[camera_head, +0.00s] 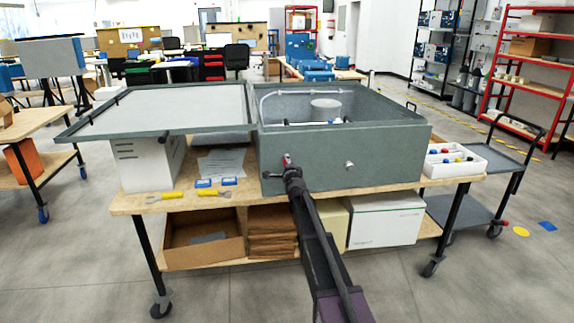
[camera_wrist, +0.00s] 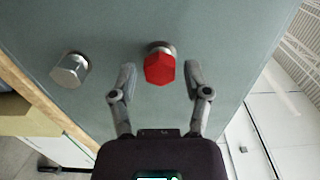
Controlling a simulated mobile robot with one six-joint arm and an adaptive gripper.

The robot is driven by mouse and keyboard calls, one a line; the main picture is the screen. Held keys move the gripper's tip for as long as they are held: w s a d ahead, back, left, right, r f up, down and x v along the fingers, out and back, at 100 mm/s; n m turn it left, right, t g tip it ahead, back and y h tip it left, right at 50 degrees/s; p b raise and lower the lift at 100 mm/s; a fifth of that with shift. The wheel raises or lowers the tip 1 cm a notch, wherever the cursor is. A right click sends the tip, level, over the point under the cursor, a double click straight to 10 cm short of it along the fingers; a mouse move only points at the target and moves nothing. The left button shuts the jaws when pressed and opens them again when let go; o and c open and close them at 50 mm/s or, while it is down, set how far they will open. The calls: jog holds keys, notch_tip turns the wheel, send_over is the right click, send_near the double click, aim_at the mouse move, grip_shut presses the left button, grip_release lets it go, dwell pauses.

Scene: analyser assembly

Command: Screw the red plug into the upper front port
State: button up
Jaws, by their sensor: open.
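The grey-green analyser box (camera_head: 395,155) stands on the bench with its lid open to the left. In the wrist view, the red plug (camera_wrist: 159,69), with a faceted head, sits at a round metal port (camera_wrist: 160,46) on the box's face. How deep it is seated cannot be seen. My gripper (camera_wrist: 160,72) is open, with one finger on each side of the red plug and visible gaps between. A silver hex fitting (camera_wrist: 70,70) sticks out to the left.
A silver fitting (camera_head: 349,165) juts from the front wall to the right. A white tray (camera_head: 455,171) with coloured-capped parts is at the bench's right end. Yellow-handled tools (camera_head: 161,197) and blue items (camera_head: 216,182) lie at left.

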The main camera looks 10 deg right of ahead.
grip_shut()
jog(key=shift+w+m, duration=0.1)
jog(key=shift+m, duration=13.3)
